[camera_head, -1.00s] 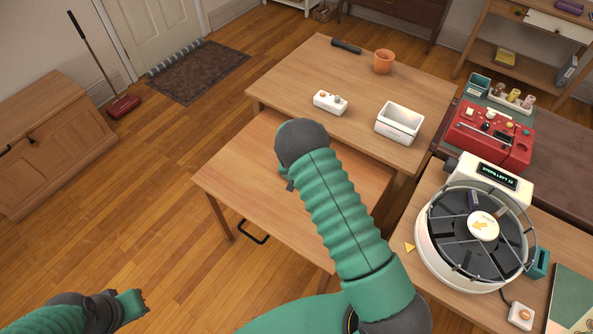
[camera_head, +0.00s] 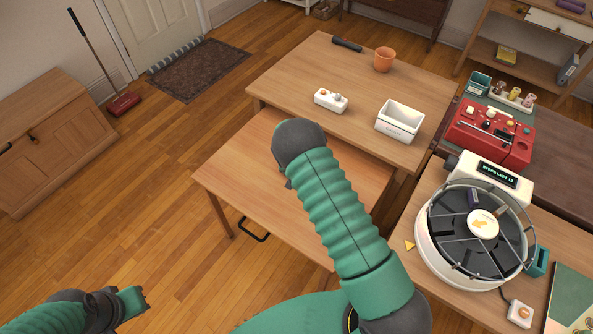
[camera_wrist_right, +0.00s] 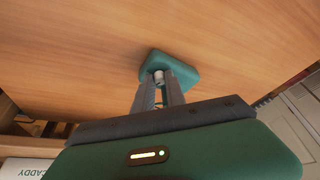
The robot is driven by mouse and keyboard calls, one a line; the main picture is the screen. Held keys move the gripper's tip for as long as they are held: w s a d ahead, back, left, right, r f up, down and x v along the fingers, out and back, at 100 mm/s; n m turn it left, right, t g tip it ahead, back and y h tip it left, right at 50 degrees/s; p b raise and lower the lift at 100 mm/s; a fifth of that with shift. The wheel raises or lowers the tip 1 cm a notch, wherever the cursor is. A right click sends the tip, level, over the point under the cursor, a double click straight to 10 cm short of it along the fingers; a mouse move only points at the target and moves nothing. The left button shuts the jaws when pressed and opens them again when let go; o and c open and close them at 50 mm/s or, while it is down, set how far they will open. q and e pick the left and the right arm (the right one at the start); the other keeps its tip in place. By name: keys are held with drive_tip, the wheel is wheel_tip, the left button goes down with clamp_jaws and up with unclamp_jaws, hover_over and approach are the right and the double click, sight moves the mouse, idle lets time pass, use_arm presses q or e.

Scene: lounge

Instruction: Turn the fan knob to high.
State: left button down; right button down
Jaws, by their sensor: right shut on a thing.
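My right arm reaches over the lower wooden table in the head view and hides its own gripper. In the right wrist view, the right gripper (camera_wrist_right: 168,92) is shut on a small pale piece, seemingly a knob (camera_wrist_right: 158,77), at a teal block (camera_wrist_right: 176,65) against the wood surface. The fingers cover much of the knob, so its setting cannot be read. No fan is clearly recognisable. My left gripper (camera_head: 146,298) is low at the left, over the floor and away from the tables; its jaw gap is unclear.
A white two-knob box (camera_head: 331,100), a white caddy (camera_head: 398,124), an orange pot (camera_head: 384,60) and a dark handle-like object (camera_head: 347,45) sit on the raised table. A round carousel machine (camera_head: 432,253) and a red panel (camera_head: 470,141) stand at the right.

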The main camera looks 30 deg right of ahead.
drive_tip(key=c, duration=1.4)
unclamp_jaws()
drive_tip(key=shift+o, duration=0.2)
drive_tip(key=p+v, duration=0.2)
drive_tip(key=v, duration=1.4)
drive_tip(key=shift+s+r, duration=0.2)
drive_tip(key=shift+r, duration=0.15)
